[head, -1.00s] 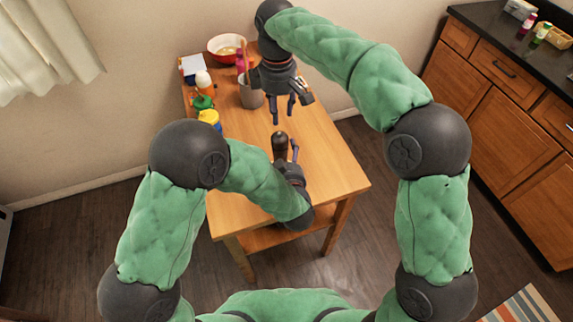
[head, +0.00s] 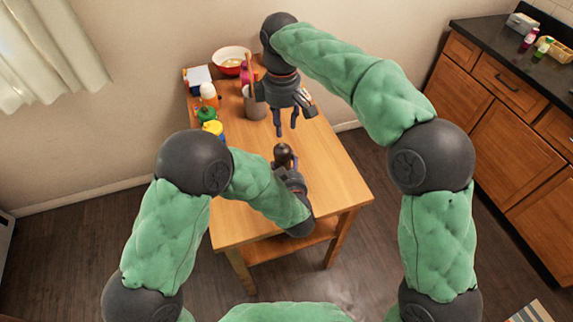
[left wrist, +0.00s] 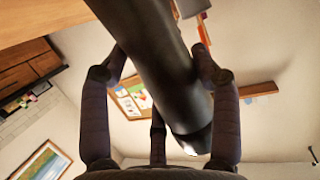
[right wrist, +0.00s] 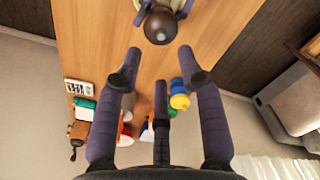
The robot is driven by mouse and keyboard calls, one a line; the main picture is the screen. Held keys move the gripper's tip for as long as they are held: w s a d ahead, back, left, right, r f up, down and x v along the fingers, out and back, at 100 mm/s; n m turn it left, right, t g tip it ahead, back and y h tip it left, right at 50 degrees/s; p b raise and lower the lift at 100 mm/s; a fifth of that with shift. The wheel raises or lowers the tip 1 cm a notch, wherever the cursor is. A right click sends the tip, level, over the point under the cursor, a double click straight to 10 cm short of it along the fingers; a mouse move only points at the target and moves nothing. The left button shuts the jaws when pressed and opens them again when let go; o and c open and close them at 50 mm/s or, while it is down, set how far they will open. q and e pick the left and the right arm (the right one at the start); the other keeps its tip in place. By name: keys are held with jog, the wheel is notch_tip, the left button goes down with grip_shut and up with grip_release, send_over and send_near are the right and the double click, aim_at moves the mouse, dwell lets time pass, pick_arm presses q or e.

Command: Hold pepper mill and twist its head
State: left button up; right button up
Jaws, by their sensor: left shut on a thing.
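The pepper mill (head: 283,155) has a dark brown rounded head and stands near the middle of the wooden table. My left gripper (head: 289,172) is low around its body, largely hidden by its own wrist. In the left wrist view the dark mill body (left wrist: 165,75) runs at a slant between the fingers (left wrist: 160,65), which are shut on it. My right gripper (head: 286,128) is open and empty, fingers pointing down, above and beyond the mill. In the right wrist view the mill head (right wrist: 160,25) lies ahead of the spread fingertips (right wrist: 157,68), apart from them.
A red bowl (head: 232,60), a yellow-topped container (head: 213,128) and several bottles line the table's back left. The table's right side (head: 335,180) is clear.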

aim_at(282, 147)
jog(key=o, duration=0.7)
notch_tip(282, 147, down, 10)
jog(key=n, duration=1.1)
jog(key=shift+a+n, duration=0.1)
jog(key=shift+n, duration=0.3)
jog(key=shift+c, duration=0.3)
jog(key=c, duration=1.1)
